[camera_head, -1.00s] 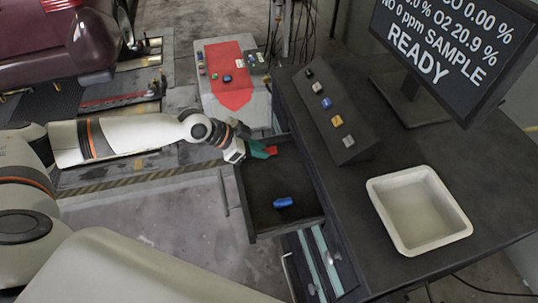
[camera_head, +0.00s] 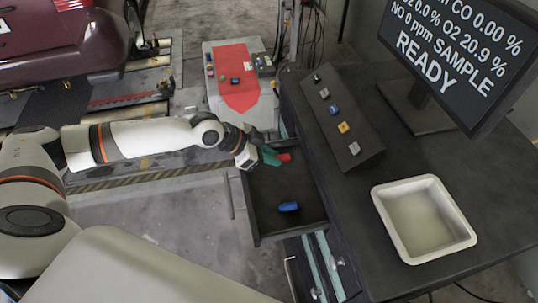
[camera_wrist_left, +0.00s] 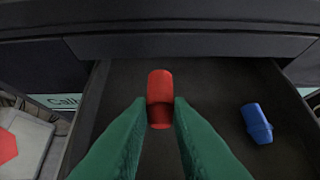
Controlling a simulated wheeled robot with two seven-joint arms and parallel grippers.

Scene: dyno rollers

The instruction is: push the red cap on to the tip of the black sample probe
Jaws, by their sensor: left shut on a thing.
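The red cap (camera_wrist_left: 160,88) is between the green fingertips of my left gripper (camera_wrist_left: 160,112), which is shut on it. In the head view the left gripper (camera_head: 272,156) is over the far part of the open drawer, with the red cap (camera_head: 284,158) at its tips. I cannot tell whether the cap still touches the drawer floor. The black sample probe is not clearly seen in either view. My right gripper is not in view.
A blue cap (camera_head: 289,207) lies in the open drawer (camera_head: 262,227); it also shows in the wrist view (camera_wrist_left: 257,123). A white tray (camera_head: 452,247) and a monitor (camera_head: 440,45) stand on the dark bench. A sloped rack (camera_head: 345,120) holds several coloured pieces. A red-topped cart (camera_head: 237,92) stands beyond.

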